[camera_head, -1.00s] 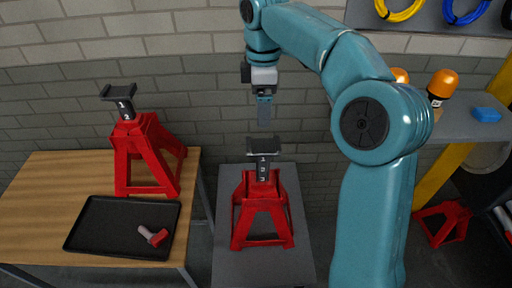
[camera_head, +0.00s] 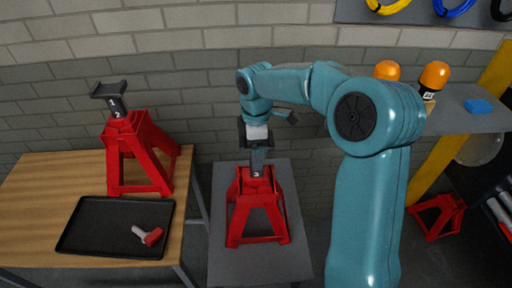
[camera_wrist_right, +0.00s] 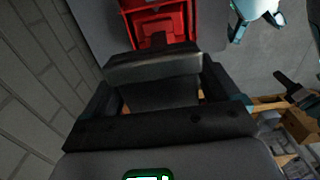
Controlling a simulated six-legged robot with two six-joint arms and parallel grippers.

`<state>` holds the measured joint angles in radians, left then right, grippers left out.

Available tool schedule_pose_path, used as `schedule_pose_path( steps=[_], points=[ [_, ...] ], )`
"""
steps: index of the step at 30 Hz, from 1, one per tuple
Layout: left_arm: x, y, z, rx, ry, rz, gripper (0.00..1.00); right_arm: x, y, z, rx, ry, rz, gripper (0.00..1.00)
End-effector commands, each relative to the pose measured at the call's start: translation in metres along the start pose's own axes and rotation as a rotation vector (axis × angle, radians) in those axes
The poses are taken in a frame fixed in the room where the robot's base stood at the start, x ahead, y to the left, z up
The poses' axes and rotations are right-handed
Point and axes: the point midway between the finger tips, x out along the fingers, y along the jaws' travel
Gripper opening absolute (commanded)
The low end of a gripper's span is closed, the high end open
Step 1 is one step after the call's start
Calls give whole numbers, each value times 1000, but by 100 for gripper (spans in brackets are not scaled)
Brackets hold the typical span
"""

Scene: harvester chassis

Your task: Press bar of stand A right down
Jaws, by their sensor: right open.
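A red stand (camera_head: 257,212) with a dark upright bar (camera_head: 257,172) stands on the grey table in the middle of the head view. No stand letter is readable. My left gripper is not in view.
A black tray (camera_head: 90,240) holding a small red-and-grey part (camera_head: 148,235) lies on the wooden table (camera_head: 35,185). A shelf (camera_head: 455,118) with orange-capped items (camera_head: 433,75) is at the right. Another red stand (camera_head: 437,215) is low at the right.

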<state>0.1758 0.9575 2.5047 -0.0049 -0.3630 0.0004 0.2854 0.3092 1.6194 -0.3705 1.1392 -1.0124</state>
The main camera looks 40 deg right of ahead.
Motion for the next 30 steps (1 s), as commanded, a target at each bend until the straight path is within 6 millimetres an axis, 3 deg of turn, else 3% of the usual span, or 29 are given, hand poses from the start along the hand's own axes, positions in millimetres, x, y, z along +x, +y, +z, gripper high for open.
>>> schedule_pose_path(
  steps=[6, 12, 13, 17, 24, 30],
  points=[
    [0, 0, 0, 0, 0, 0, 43, 0, 0, 0, 0, 1, 1, 86],
    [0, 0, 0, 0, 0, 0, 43, 0, 1, -1, 0, 1, 1, 21],
    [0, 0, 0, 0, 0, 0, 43, 0, 0, 0, 0, 1, 1, 14],
    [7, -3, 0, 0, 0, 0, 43, 10, 0, 0, 0, 1, 0, 14],
    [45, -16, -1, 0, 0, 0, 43, 70, 0, -1, 0, 1, -2, 14],
    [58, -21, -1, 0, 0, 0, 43, 94, 0, -1, 0, 2, -1, 14]
  ],
)
